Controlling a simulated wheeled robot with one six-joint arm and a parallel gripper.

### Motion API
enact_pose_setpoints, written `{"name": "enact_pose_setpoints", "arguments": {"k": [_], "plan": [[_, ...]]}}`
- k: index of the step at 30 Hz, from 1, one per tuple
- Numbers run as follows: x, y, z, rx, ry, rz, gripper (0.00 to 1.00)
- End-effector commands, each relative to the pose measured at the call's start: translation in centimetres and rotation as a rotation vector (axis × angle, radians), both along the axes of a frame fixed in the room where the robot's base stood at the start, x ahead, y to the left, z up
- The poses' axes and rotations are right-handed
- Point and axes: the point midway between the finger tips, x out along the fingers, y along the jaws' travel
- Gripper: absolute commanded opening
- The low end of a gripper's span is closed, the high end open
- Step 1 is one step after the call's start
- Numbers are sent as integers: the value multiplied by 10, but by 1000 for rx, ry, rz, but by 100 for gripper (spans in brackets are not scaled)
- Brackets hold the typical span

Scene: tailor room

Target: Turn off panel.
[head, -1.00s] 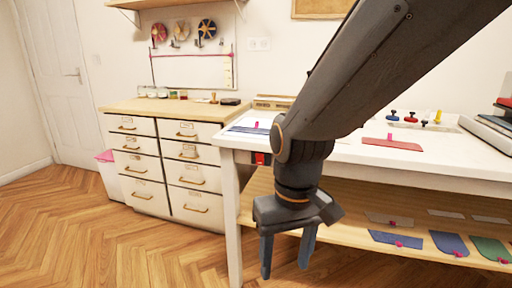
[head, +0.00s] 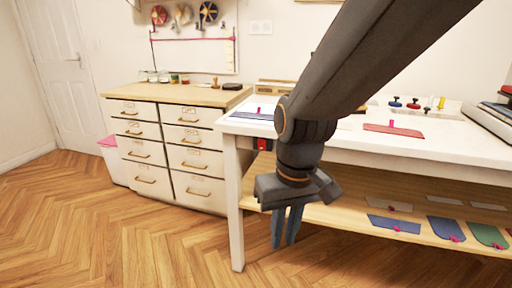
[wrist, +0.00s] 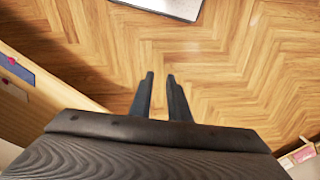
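A small dark panel with a red switch (head: 264,144) is on the front edge of the white table (head: 345,155), near its left corner. I take it to be the panel; its on or off state is too small to tell. My gripper (head: 284,243) hangs fingers down in front of the table, below the panel and apart from it. In the wrist view the two fingers (wrist: 160,75) have a narrow gap with only floor between them. The gripper is partly open and empty. The panel does not show clearly in the wrist view.
The table's left front leg (head: 235,210) stands beside my gripper. A lower wooden shelf (head: 345,227) holds several coloured fabric pieces. A drawer cabinet (head: 165,150) and a pink-lidded bin (head: 112,160) stand to the left. The wooden floor (head: 110,235) in front is free.

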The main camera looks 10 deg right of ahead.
Motion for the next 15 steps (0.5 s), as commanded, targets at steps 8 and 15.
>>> {"name": "enact_pose_setpoints", "arguments": {"k": [8, 15], "plan": [[99, 46, -12, 44, -264, 150, 0], [184, 71, -22, -35, -527, 258, 0]]}}
